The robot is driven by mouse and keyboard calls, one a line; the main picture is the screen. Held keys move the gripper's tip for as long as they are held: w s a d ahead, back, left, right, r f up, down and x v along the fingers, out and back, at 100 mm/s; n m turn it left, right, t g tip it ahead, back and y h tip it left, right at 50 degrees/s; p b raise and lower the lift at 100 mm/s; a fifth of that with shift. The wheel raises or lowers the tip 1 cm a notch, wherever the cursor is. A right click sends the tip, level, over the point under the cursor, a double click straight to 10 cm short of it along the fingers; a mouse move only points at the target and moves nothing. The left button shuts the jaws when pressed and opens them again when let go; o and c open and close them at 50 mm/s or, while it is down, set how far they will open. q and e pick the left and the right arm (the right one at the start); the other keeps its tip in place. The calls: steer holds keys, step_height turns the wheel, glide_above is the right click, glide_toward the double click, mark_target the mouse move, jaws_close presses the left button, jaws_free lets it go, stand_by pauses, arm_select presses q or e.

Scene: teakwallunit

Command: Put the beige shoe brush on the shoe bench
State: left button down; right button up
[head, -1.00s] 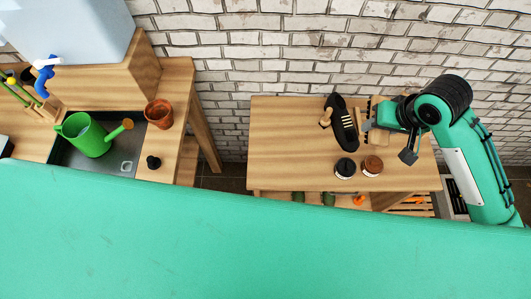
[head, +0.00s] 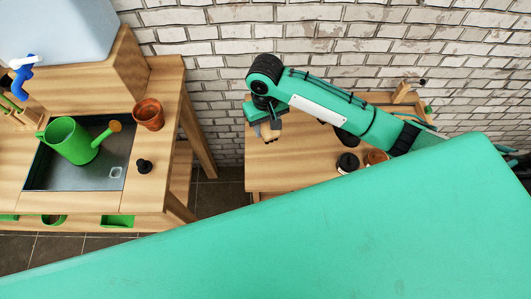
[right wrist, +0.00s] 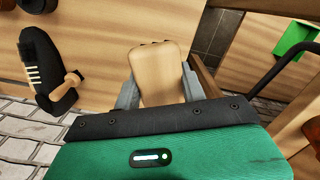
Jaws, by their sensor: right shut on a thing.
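The beige shoe brush (right wrist: 158,78) is held between the grey fingers of my right gripper (right wrist: 158,92), its smooth wooden back facing the wrist camera. In the head view my right gripper (head: 267,131) hangs over the left end of a wooden table (head: 280,165), partly hidden by its own arm. This table carries shoe-care things, but I cannot tell for sure that it is the shoe bench. A black shoe (right wrist: 48,72) with pale laces and a small wooden-handled brush (right wrist: 69,84) lie on it in the wrist view. My left gripper is out of view.
A black-lidded tin (head: 348,162) and a brown-lidded tin (head: 376,157) stand near the table's front. A separate unit at left holds a green watering can (head: 70,140), a terracotta pot (head: 148,113) and a sink. A tiled floor gap (head: 222,188) separates them. Brick wall stands behind.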

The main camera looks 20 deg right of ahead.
steer(key=p, duration=0.1)
glide_above(267, 158)
step_height(267, 158, down, 12)
steer(key=shift+w+r, duration=0.1)
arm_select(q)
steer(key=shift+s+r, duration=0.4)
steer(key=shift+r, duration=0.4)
arm_select(e)
steer(key=shift+f, duration=2.25)
steer(key=shift+f, duration=0.1)
steer(key=o, duration=1.1)
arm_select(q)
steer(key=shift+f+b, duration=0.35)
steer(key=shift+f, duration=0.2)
arm_select(e)
steer(key=r, duration=1.2)
steer(key=shift+w+r, duration=0.1)
steer(key=shift+w, duration=0.25)
